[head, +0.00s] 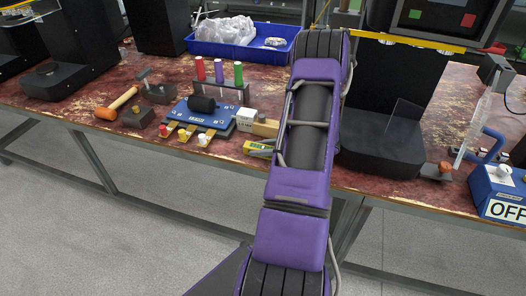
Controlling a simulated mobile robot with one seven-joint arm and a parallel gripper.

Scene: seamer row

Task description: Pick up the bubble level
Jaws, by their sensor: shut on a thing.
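My purple arm rises through the middle of the head view and reaches over the worn red workbench (225,150). My gripper does not show; the arm hides that part of the bench. A small yellow piece with a greenish mark (258,149) shows at the bench's front edge, just left of my arm. It may be the bubble level, but it is too small to tell, and its right end is close to or behind the arm. I cannot see whether anything touches it.
Left of it are a white box (246,119), a blue fixture (212,116), a mallet (117,104) and a rack with red, purple and green handles (221,88). A blue tray (228,47) stands behind. A black machine (385,155) stands right of my arm.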

